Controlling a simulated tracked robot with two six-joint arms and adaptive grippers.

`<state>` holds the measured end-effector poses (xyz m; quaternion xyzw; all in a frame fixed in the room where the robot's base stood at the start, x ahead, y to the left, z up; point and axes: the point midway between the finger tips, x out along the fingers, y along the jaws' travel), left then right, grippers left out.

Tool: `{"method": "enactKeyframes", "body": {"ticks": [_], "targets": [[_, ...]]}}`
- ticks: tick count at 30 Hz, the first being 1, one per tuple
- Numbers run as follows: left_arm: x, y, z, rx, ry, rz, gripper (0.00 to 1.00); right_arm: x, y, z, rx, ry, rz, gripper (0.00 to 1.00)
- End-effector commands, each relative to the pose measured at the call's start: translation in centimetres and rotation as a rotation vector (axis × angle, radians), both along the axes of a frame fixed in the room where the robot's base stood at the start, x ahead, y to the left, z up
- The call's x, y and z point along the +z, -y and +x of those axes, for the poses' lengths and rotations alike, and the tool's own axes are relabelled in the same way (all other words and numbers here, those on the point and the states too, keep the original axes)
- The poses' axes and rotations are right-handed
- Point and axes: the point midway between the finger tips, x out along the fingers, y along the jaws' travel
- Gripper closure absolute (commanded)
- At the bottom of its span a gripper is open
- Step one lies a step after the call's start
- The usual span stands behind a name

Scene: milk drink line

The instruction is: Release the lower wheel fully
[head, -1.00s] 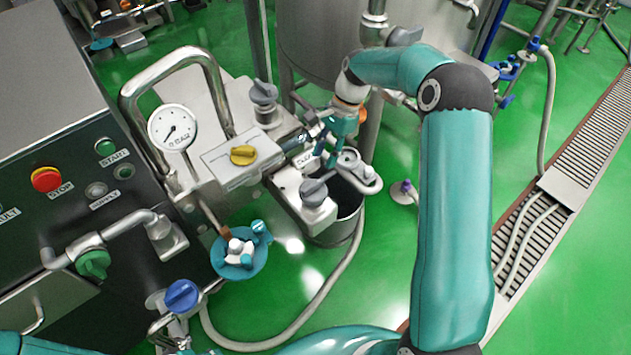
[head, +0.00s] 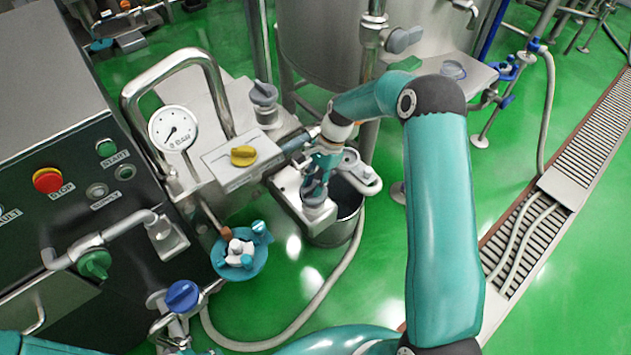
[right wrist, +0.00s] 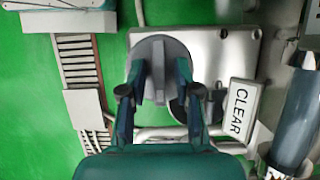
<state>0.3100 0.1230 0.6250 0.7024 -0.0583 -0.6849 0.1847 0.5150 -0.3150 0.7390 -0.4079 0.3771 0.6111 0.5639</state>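The lower wheel, a grey round knob with a raised bar, sits on a metal block in the head view (head: 314,202). In the right wrist view the lower wheel (right wrist: 157,62) lies between my right gripper's fingers. My right gripper (head: 315,187) is above it, pointing down, and partly hides it. In the right wrist view the right gripper's fingers (right wrist: 158,82) are apart, one on each side of the knob's rim; contact is unclear. A similar grey knob (head: 263,95) stands farther back. My left gripper is not in view.
A yellow knob (head: 244,155) and a pressure gauge (head: 173,128) are to the left. A CLEAR label (right wrist: 240,111) is right of the gripper in the wrist view. A metal bucket (head: 345,222) stands below the block. A steel tank (head: 325,45) is behind.

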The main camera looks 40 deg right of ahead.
Motion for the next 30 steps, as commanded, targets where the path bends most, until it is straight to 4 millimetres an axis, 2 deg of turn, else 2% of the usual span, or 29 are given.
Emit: {"method": "enactKeyframes", "body": {"ticks": [1,4,5,9,19,30], "targets": [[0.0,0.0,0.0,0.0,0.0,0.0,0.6,0.02,0.02,0.0,0.0,0.0,0.0,0.81],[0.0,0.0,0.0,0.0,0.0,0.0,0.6,0.03,0.03,0.0,0.0,0.0,0.0,0.98],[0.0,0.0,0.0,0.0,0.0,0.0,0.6,0.03,0.03,0.0,0.0,0.0,0.0,1.0],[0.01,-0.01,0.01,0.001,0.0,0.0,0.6,0.04,0.48,-0.01,-0.004,0.001,-0.001,1.0],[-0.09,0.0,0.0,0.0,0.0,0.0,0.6,0.04,0.18,0.12,0.047,0.005,-0.003,1.0],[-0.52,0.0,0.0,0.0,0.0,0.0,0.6,0.03,0.14,0.32,0.291,0.006,-0.004,1.0]]}}
